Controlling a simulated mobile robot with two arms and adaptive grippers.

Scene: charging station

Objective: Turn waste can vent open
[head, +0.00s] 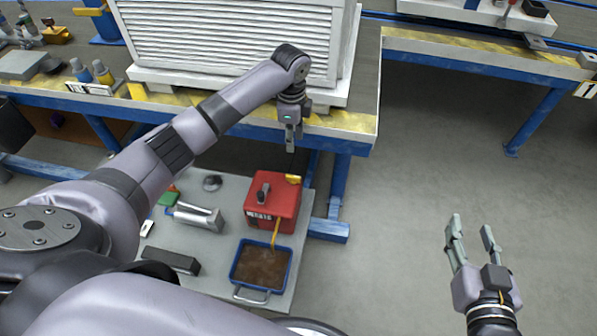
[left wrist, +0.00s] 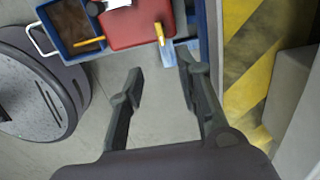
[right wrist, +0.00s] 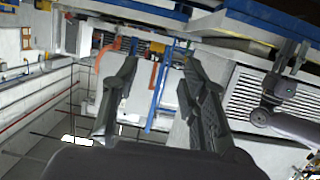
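The red waste can (head: 272,206) stands on a low grey platform below the bench edge, with dark lettering on its front and a dark knob or handle on top. A small yellow piece, apparently the vent (head: 293,179), sits at its top right corner. In the left wrist view the red can (left wrist: 135,30) is at the top, with the yellow piece (left wrist: 159,33) at its edge. My left gripper (head: 290,140) hangs above and behind the can, apart from it; its fingers are open and empty in the left wrist view (left wrist: 160,62). My right gripper (head: 470,226) is open and empty over the floor.
A blue tray (head: 262,242) with brown contents sits before the can, a yellow spout reaching toward it. Metal parts (head: 200,217) lie left of the can. The blue-edged bench (head: 350,140) holding a white louvred unit (head: 225,40) stands close behind. The floor at right is clear.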

